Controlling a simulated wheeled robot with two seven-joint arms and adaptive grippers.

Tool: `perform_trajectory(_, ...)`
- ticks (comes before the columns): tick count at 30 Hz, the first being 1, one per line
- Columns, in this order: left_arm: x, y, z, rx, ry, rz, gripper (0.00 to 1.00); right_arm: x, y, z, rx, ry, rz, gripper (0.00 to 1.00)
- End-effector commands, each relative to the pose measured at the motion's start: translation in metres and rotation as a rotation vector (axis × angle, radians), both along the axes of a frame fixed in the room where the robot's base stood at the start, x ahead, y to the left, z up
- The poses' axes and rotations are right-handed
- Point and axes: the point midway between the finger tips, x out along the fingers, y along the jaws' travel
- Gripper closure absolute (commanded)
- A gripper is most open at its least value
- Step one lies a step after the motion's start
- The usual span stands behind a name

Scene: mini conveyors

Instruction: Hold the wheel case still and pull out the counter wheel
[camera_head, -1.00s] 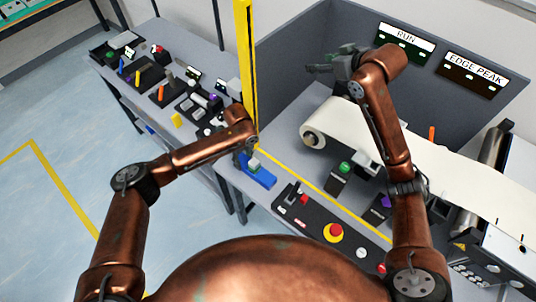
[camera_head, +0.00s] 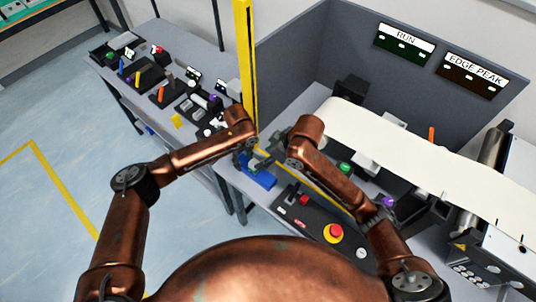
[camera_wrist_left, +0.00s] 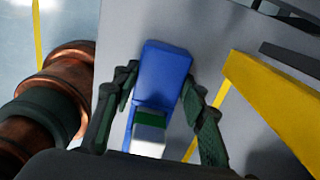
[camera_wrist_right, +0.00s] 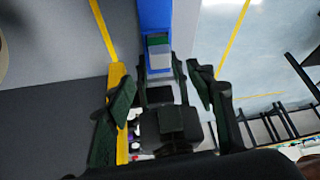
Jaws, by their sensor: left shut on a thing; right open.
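The blue wheel case (camera_head: 262,180) lies on the grey bench near its left edge. In the left wrist view the case (camera_wrist_left: 165,72) sits between the fingers of my left gripper (camera_wrist_left: 160,82), which is shut on it. A pale grey and green piece (camera_wrist_left: 150,132), apparently the counter wheel, sits at the case's near end. The right wrist view also shows this piece (camera_wrist_right: 158,52), with the case (camera_wrist_right: 155,18) above it. My right gripper (camera_wrist_right: 160,84) is open, its fingers spread to either side below the piece, apart from it. In the head view the arms partly hide the grippers.
A yellow post (camera_head: 244,70) stands behind the case. A control panel with a red button (camera_head: 335,231) lies in front, right of the case. A white conveyor belt (camera_head: 400,145) runs to the right. A side bench with several small devices (camera_head: 160,90) is at the left.

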Motion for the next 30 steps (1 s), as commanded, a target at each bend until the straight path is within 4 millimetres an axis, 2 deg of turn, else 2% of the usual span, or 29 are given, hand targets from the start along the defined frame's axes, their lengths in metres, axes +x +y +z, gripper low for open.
perform_trajectory(9,-0.001,0.0,-0.002,-0.001,0.004,-0.001,0.93,0.016,0.024,-0.052,-0.001,0.004,-0.002,0.5)
perform_trajectory(15,-0.001,0.0,-0.001,0.0,0.003,-0.001,0.93,0.024,0.036,-0.077,-0.001,0.002,-0.002,0.5)
perform_trajectory(21,-0.001,0.0,-0.001,0.0,0.003,-0.001,0.93,0.028,0.042,-0.089,-0.002,-0.001,0.0,0.5)
perform_trajectory(30,-0.001,0.0,-0.001,0.001,0.002,-0.001,0.93,0.029,0.043,-0.091,-0.002,-0.001,-0.001,0.5)
